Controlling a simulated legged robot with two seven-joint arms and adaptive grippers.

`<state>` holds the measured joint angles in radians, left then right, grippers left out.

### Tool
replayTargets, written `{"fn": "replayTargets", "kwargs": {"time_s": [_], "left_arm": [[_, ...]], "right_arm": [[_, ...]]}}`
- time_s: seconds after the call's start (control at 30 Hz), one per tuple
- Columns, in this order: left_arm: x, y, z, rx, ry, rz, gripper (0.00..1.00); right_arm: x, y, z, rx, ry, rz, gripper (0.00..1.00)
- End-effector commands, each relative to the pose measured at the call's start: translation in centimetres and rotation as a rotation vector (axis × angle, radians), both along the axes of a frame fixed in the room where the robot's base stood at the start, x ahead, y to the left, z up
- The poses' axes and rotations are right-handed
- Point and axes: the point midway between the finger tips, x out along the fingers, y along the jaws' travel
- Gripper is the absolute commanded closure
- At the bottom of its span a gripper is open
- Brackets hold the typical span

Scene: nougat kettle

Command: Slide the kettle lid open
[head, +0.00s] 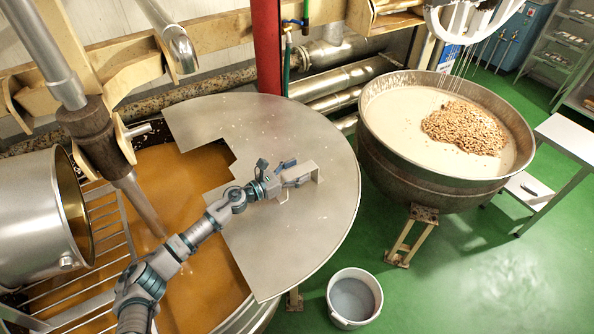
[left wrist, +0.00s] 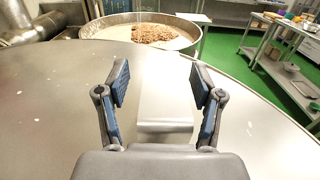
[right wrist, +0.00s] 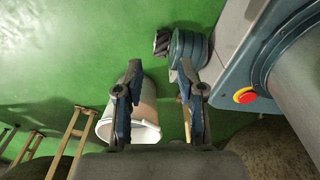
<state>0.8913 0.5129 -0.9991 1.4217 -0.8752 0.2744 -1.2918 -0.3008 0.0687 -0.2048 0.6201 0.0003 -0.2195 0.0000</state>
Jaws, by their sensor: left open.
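The kettle lid (head: 310,235) is a flat grey metal part-disc with a stepped inner edge. It covers the right side of the large kettle, and amber liquid (head: 185,185) shows to its left. A small metal bracket handle (head: 303,173) stands on the lid. My left gripper (head: 284,177) is open at the handle. In the left wrist view the handle (left wrist: 165,115) lies between the spread fingers, with visible gaps on both sides. My right gripper (right wrist: 161,75) shows only in the right wrist view, open and empty above the green floor.
A second kettle (head: 385,165) with cream mix and nuts stands to the right. A white bucket (head: 338,316) is on the floor in front. A red post (head: 267,50) and pipes (head: 350,80) stand behind the lid. A metal pot (head: 30,220) and grate lie left.

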Motion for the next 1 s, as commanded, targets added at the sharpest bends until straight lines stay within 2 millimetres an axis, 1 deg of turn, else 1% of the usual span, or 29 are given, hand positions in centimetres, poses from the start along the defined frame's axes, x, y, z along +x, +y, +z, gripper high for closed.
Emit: {"fn": "replayTargets", "kwargs": {"time_s": [0.03,0.17,0.27,0.4,0.5,0.63,0.8,1.0], "left_arm": [[0.0,0.0,0.0,0.001,0.001,0.0,0.33],[-0.6,1.0,-0.2,0.002,0.002,0.001,0.33],[-1.7,2.6,-0.2,0.001,0.002,0.002,0.33],[-3.5,5.7,-0.3,0.0,0.002,0.002,0.33],[-4.7,7.5,-0.3,-0.003,0.003,0.001,0.33],[-5.8,9.4,-0.3,-0.005,0.002,0.002,0.33],[-6.6,10.4,-0.3,-0.004,0.001,0.0,0.33],[-6.7,10.3,-0.2,-0.002,0.0,-0.001,0.33]], "right_arm": [[-0.1,-0.8,0.0,-0.009,0.0,0.001,0.61],[-0.1,-1.0,0.0,-0.009,-0.001,0.0,0.61],[0.0,-1.1,0.0,-0.01,-0.001,0.0,0.61],[0.0,-1.0,0.0,-0.012,-0.002,-0.001,0.61],[0.0,-1.0,0.0,-0.012,-0.002,-0.001,0.61],[0.0,-1.0,0.0,-0.013,-0.001,-0.001,0.61],[0.0,-1.0,0.0,-0.012,-0.001,0.0,0.61],[0.0,-1.1,0.0,-0.01,-0.001,-0.001,0.61]]}}
